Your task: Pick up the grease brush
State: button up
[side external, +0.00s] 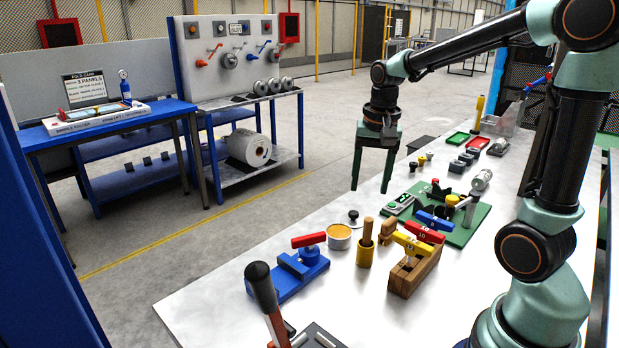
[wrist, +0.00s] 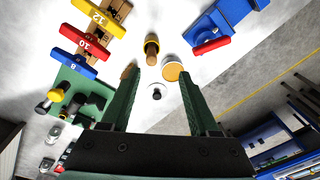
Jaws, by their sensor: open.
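In the wrist view the wooden handle (wrist: 151,49) shows near the top middle, beyond my fingertips. An open tin of yellow-orange stuff (side external: 340,236) stands beside the cup, also in the wrist view (wrist: 172,71). My gripper (side external: 370,186) is open and empty, pointing down above the table's left edge, well above and apart from the brush. Its two green fingers (wrist: 157,80) show spread in the wrist view.
A small black knob (side external: 353,215) and a brown wooden piece (side external: 388,231) stand near the cup. A wooden block with numbered coloured handles (side external: 413,270) is to the right, a blue fixture with a red handle (side external: 290,272) to the left. A green board (side external: 465,232) with parts lies behind.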

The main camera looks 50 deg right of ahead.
aim_at(368, 230)
jog(key=d+f+m, duration=0.1)
jog(key=d+f+m+g, duration=0.1)
jog(key=d, duration=0.1)
jog(key=shift+w+f+m, duration=0.2)
jog(key=shift+w+m, duration=0.1)
jog(key=shift+w, duration=0.05)
jog(key=shift+d+f, duration=0.1)
jog(key=shift+f, duration=0.2)
jog(key=f, duration=1.1)
jog(key=shift+w+a+f, duration=0.1)
jog(key=shift+a+f, duration=0.1)
jog(key=shift+f, duration=0.1)
grip_shut()
